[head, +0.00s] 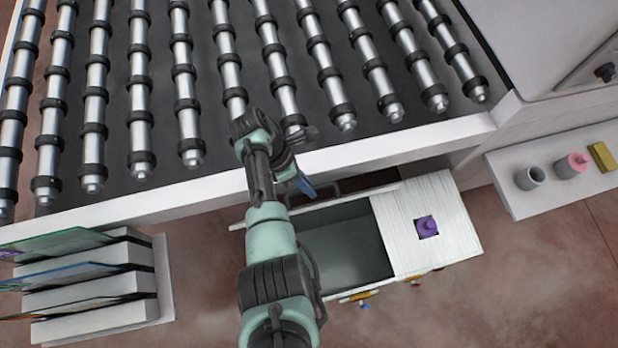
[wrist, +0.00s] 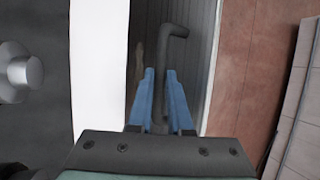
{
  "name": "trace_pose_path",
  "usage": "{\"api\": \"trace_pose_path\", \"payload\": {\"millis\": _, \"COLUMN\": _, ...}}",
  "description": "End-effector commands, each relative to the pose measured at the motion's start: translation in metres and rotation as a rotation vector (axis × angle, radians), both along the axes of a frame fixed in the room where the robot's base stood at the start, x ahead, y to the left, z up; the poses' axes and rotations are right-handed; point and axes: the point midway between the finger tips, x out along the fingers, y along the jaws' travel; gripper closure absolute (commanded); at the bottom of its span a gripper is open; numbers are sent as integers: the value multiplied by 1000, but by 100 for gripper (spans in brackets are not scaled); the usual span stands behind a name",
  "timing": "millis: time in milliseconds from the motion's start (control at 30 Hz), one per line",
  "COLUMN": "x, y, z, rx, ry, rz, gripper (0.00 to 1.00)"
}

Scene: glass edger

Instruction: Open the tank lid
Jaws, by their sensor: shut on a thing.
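The tank (head: 345,250) stands below the roller table in the head view. Its left part is uncovered and shows a dark interior. A thin pale strip along its back edge (head: 375,193) looks like the lid raised and seen nearly edge-on; its exact angle is hard to tell. A dark bent handle (head: 327,188) stands at that edge. My gripper (head: 307,188) reaches it from the left. In the wrist view, the blue fingers of my gripper (wrist: 161,88) are closed around the handle (wrist: 173,32), with a dark grey surface behind it.
The roller table (head: 330,158) lies close behind the handle. A slatted white top (head: 440,245) with a purple cap (head: 427,226) covers the tank's right part. A glass rack (head: 100,308) stands at left. A shelf (head: 525,200) with cups is at right. The front floor is clear.

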Motion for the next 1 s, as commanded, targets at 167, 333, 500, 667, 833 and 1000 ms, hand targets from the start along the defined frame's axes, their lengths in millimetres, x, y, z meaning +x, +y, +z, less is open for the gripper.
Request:
{"api": "trace_pose_path", "payload": {"millis": 167, "x": 1, "y": 3, "z": -5, "rx": 10, "ry": 3, "rz": 6, "gripper": 100}}
{"api": "trace_pose_path", "payload": {"millis": 333, "x": 1, "y": 3, "z": -5, "rx": 9, "ry": 6, "rz": 6, "gripper": 100}}
{"api": "trace_pose_path", "payload": {"millis": 500, "x": 1, "y": 3, "z": -6, "rx": 10, "ry": 7, "rz": 5, "gripper": 100}}
{"api": "trace_pose_path", "payload": {"millis": 667, "x": 0, "y": 3, "z": -6, "rx": 9, "ry": 8, "rz": 5, "gripper": 100}}
{"api": "trace_pose_path", "payload": {"millis": 833, "x": 1, "y": 2, "z": -5, "rx": 7, "ry": 6, "rz": 4, "gripper": 53}}
{"api": "trace_pose_path", "payload": {"millis": 1000, "x": 3, "y": 2, "z": -3, "rx": 5, "ry": 2, "rz": 4, "gripper": 53}}
